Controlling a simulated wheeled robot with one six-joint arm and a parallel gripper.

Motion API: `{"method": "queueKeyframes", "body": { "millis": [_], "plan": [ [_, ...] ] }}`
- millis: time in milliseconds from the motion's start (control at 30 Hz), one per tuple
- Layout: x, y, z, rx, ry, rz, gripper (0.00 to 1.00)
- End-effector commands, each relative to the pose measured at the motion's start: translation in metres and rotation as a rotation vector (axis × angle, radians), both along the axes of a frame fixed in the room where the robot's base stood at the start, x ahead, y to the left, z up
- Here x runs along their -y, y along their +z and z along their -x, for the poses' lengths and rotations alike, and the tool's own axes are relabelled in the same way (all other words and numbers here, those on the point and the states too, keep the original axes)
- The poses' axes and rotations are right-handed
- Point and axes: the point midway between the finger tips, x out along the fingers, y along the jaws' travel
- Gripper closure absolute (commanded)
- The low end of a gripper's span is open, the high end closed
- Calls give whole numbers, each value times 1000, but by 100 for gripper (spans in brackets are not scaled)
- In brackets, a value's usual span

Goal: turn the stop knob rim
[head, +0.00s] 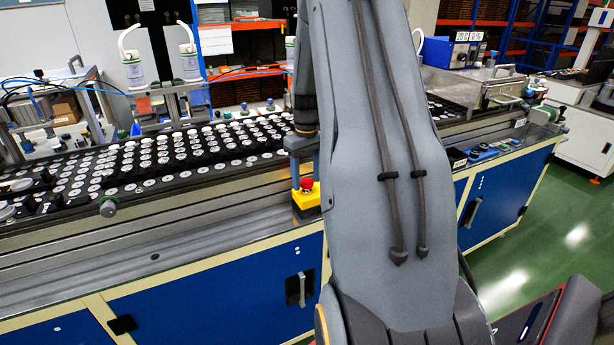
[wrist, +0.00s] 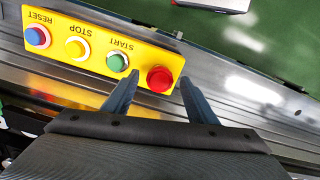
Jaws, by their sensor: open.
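The red mushroom-shaped knob (wrist: 160,79) sits at the right end of a yellow control box (wrist: 92,67) in the wrist view. In the head view the knob (head: 306,184) is on top of the yellow box (head: 307,199) at the bench's front edge. My gripper (wrist: 159,80) is open, with one finger on each side of the knob in the wrist view. Gaps show between the fingers and the knob; I cannot tell their height above it. In the head view my gripper (head: 302,168) is just above the knob, partly hidden by my arm.
The same box carries a green START button (wrist: 117,62), a yellow STOP button (wrist: 77,48) and a blue RESET button (wrist: 37,37). Metal conveyor rails (wrist: 245,100) run beside the box. A tray of round parts (head: 170,155) lies behind it.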

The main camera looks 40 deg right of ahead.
Motion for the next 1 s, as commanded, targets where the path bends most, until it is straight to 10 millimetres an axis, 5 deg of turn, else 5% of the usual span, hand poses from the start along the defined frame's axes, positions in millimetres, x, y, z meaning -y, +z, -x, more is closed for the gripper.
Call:
{"method": "queueKeyframes", "body": {
  "millis": [100,333,667,1000],
  "plan": [
    [0,0,0,0,0,0,49],
    [0,0,0,0,0,0,88],
    [0,0,0,-1,-45,-1,89],
    [0,0,0,-1,-268,-1,89]
  ]
}}
